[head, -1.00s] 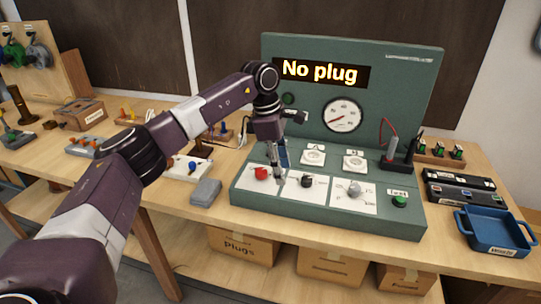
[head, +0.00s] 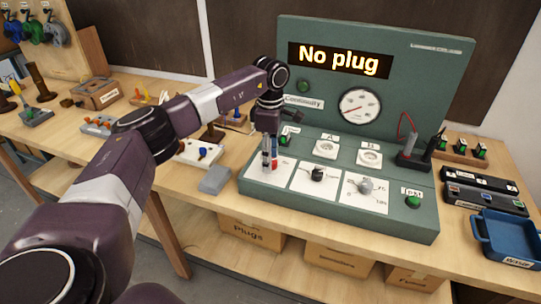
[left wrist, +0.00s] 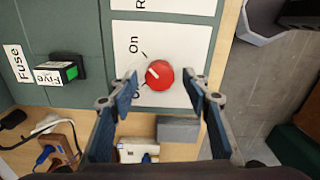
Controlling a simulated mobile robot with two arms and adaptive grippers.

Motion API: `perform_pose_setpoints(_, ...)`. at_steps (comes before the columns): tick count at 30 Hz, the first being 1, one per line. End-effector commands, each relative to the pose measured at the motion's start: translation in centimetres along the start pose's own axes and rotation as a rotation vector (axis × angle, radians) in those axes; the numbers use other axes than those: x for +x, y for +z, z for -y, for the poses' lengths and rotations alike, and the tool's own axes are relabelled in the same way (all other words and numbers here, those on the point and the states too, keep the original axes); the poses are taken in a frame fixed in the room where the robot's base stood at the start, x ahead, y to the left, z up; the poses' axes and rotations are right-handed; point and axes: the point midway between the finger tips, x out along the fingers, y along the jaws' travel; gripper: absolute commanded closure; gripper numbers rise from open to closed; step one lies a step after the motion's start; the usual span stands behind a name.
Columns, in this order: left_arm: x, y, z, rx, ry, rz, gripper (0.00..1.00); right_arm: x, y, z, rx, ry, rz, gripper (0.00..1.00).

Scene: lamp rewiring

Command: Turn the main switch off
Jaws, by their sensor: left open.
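The main switch is a red round knob (left wrist: 160,75) with a white pointer mark, on a white plate with On and Off lettering. Its pointer is tilted toward the upper left in the left wrist view, near the On side. My left gripper (left wrist: 160,88) is open, with one finger on each side of the knob and visible gaps between. In the head view my left gripper (head: 270,163) hangs over the red knob at the left of the green test panel (head: 340,216) and partly hides it. My right gripper is not in view.
The panel display (head: 340,61) reads No plug. A black knob (head: 317,173) and a grey knob (head: 365,186) sit to the right of the red one. A grey block (head: 214,180) lies left of the panel. A blue tray (head: 510,238) stands at the right.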

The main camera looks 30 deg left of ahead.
Motion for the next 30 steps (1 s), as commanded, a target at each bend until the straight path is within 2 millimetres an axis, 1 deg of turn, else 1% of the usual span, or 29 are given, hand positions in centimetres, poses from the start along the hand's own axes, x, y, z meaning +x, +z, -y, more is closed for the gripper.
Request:
perform_pose_setpoints(2,0.0,0.0,0.0,0.000,0.000,0.000,0.56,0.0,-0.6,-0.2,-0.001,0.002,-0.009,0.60)
perform_pose_setpoints(4,0.0,0.0,0.0,0.000,0.000,0.000,0.56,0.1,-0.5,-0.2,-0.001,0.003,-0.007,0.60)
perform_pose_setpoints(5,0.0,0.0,0.0,0.000,0.000,0.000,0.58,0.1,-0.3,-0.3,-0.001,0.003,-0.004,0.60)
perform_pose_setpoints(12,0.0,0.0,0.0,0.000,0.001,0.001,0.84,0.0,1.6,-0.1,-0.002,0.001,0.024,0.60)
perform_pose_setpoints(15,0.0,0.0,0.0,0.000,0.001,0.001,0.95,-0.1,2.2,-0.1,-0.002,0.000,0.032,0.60)
perform_pose_setpoints(16,0.0,0.1,0.0,0.000,0.001,0.001,0.98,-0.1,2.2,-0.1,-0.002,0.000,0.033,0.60)
perform_pose_setpoints(23,-0.1,0.1,0.0,-0.021,0.001,0.002,0.98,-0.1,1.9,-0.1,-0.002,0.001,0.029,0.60)
perform_pose_setpoints(30,-0.1,0.1,-0.1,-0.132,0.002,0.002,0.98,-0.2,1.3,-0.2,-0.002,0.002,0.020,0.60)
